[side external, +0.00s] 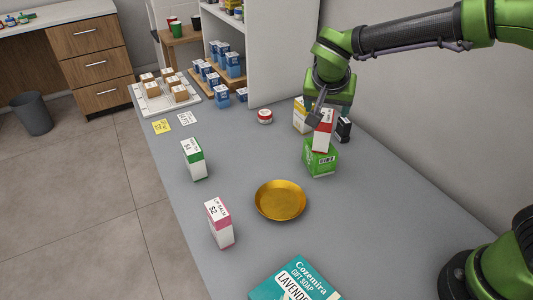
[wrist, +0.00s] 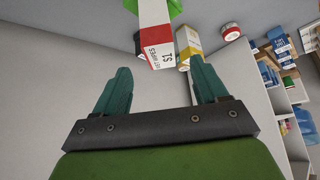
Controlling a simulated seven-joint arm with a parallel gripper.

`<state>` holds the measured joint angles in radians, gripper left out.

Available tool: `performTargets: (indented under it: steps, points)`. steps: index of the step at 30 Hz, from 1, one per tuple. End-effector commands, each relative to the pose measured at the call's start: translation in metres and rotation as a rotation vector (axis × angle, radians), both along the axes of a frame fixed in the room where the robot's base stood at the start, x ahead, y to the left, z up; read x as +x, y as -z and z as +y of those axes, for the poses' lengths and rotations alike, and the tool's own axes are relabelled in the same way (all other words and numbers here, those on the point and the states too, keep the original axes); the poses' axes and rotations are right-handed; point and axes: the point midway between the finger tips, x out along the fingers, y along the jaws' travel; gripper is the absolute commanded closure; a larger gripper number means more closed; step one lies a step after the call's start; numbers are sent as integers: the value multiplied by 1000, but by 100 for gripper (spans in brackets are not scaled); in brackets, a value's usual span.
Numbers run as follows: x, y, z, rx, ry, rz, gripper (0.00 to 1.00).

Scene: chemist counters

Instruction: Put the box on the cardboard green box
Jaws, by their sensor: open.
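A red and white box (side external: 323,138) stands upright on top of the green cardboard box (side external: 320,164) and appears to rest on it. My gripper (side external: 319,116) is just above the red and white box, with its fingers spread. In the wrist view my gripper (wrist: 159,67) is open and empty. The labelled top end of the red and white box (wrist: 156,40) shows just beyond the fingertips, and a corner of the green box (wrist: 172,8) shows behind it. Contact between fingers and box cannot be seen.
A gold dish (side external: 281,201), a green-topped box (side external: 194,160), a pink-topped box (side external: 220,223) and a teal soap box (side external: 295,281) are on the counter (side external: 375,235). The counter's right side is clear.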

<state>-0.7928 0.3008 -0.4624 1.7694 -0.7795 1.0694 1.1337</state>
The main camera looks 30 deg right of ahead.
Motion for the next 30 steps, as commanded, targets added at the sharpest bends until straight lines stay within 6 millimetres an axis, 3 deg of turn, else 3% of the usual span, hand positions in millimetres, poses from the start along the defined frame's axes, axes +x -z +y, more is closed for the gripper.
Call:
performTargets:
  steps: [3, 9, 14, 17, 21, 27, 30]
  points:
    - [-9, -20, 10, 3, -4, -3, 28]
    - [-17, -39, 18, 0, -3, 0, 28]
    - [-33, -44, 3, 61, -26, 39, 28]
    - [-59, -48, -18, 163, -87, 81, 28]
    - [-112, -56, -40, 315, -232, 75, 28]
    - [-176, -60, -49, 379, -429, -55, 28]
    - [-194, -57, -49, 360, -485, -115, 28]
